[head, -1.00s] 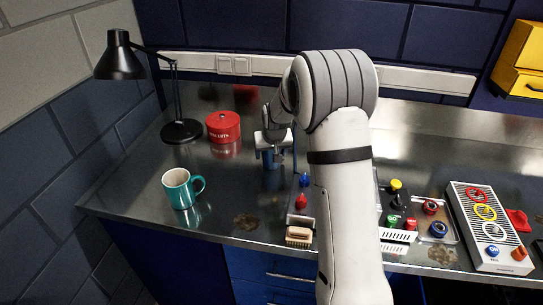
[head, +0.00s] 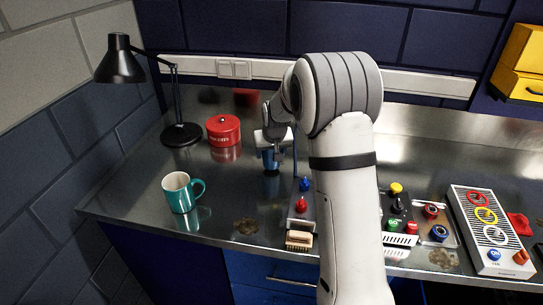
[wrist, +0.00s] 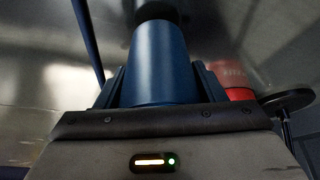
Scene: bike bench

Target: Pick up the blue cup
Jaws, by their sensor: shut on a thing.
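The blue cup (head: 270,159) is in my gripper (head: 270,150) in the head view, at the middle of the metal bench beside the red tin. In the wrist view the blue cup (wrist: 161,62) stands large between the two fingers (wrist: 160,95), which are shut on it. Part of the cup is hidden by my gripper in the head view. I cannot tell for sure how far its base is from the bench top.
A red tin (head: 223,130) stands just left of the cup, with a black lamp (head: 180,133) beyond it. A teal mug (head: 179,193) stands front left. A brush (head: 299,240) and a panel with blue and red knobs (head: 302,205) are nearby. The bench (head: 235,195) is clear between mug and panel.

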